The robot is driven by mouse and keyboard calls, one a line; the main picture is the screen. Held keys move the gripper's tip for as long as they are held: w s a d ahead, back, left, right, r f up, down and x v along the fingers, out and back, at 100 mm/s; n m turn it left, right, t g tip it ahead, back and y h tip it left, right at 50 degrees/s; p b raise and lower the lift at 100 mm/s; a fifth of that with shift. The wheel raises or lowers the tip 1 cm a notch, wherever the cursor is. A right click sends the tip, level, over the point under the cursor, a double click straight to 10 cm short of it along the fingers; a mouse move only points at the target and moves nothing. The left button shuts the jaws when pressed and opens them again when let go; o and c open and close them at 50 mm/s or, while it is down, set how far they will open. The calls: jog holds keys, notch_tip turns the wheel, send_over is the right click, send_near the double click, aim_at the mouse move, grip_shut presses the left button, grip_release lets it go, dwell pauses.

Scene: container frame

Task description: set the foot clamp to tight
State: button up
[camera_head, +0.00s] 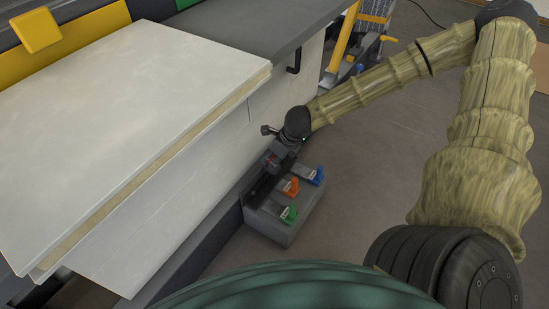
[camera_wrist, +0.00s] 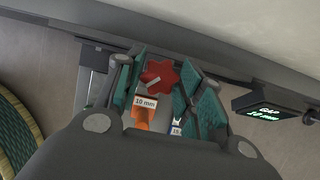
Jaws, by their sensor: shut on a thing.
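A red star-shaped knob (camera_wrist: 160,77) with a pale pointer line sits between the teal finger pads of my gripper (camera_wrist: 163,80) in the wrist view. I take it as the foot clamp's knob. My gripper is shut on it. In the head view my gripper (camera_head: 282,150) reaches down to the low foot of the white panel stack, and the knob is mostly hidden there. The wrist view also shows a small dark display (camera_wrist: 268,110) with green text that seems to read "GAP 10 mm". The pointer's marked positions are not readable.
A grey block (camera_head: 268,231) stands beside the panel foot, bearing a green piece (camera_head: 289,214), an orange piece (camera_head: 291,187) and a blue piece (camera_head: 318,176) with labels. White panels (camera_head: 120,110) rise to the left. Floor (camera_head: 370,200) to the right is clear.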

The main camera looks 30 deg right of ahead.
jog(key=shift+a+m+h+b, duration=0.1)
jog(key=shift+m+h+b, duration=0.15)
jog(key=shift+m+h, duration=0.85)
jog(key=shift+m+h+b, duration=0.2)
jog(key=shift+m, duration=1.8)
jog(key=o, duration=1)
jog(key=v, duration=1.2)
jog(key=shift+s+f, duration=0.1)
